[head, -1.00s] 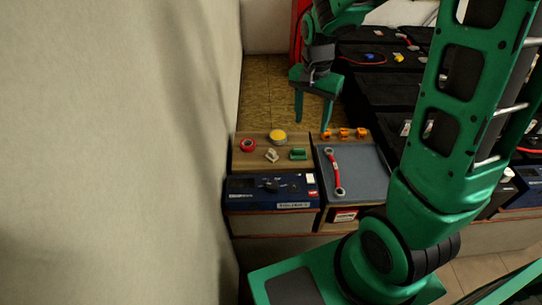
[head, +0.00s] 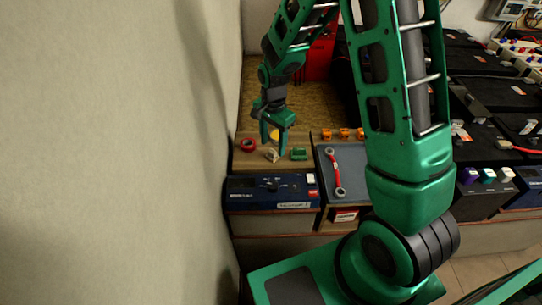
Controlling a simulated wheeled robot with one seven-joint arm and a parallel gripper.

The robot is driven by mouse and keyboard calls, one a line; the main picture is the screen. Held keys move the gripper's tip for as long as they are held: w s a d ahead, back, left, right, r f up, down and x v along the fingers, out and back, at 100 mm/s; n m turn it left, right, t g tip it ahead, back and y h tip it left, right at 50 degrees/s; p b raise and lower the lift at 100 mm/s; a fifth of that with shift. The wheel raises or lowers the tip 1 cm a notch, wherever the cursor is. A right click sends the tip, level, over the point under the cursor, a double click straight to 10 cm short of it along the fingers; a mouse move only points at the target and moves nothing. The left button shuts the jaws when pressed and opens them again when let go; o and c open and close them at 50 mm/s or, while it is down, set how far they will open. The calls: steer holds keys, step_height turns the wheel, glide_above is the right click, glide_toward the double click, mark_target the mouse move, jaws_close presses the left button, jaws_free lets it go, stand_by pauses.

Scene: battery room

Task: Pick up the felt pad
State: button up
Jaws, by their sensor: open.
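No thing here is clearly marked as the felt pad, and I cannot tell which small item it is. On the wooden board (head: 242,162) lie a red ring (head: 248,145), a round yellow-topped item (head: 274,134), a small beige piece (head: 273,156) and a green block (head: 299,154). My gripper (head: 274,147) is open, fingers pointing down, over the middle of the board. The yellow item shows between its fingers, partly hidden. The beige piece appears just below the fingertips. I see nothing held; the height above the board is hard to judge.
A grey tray (head: 357,185) with a red-handled wrench (head: 335,172) lies to the right, with several orange pieces (head: 343,134) behind. A blue device (head: 271,190) stands in front. A wall (head: 120,150) is close on the left. Black batteries (head: 485,140) fill the right.

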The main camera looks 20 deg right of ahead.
mark_target(272, 150)
steer(key=shift+w+f, duration=0.15)
steer(key=shift+f, duration=1.15)
steer(key=shift+w+f, duration=0.15)
steer(key=shift+f, duration=1.1)
steer(key=c, duration=1.2)
steer(key=shift+r, duration=0.1)
steer(key=shift+r, duration=0.5)
steer(key=r, duration=0.3)
steer(key=shift+s+a+r, duration=0.4)
steer(key=s+a+r, duration=0.6)
steer(key=s, duration=0.2)
steer(key=shift+a, duration=0.4)
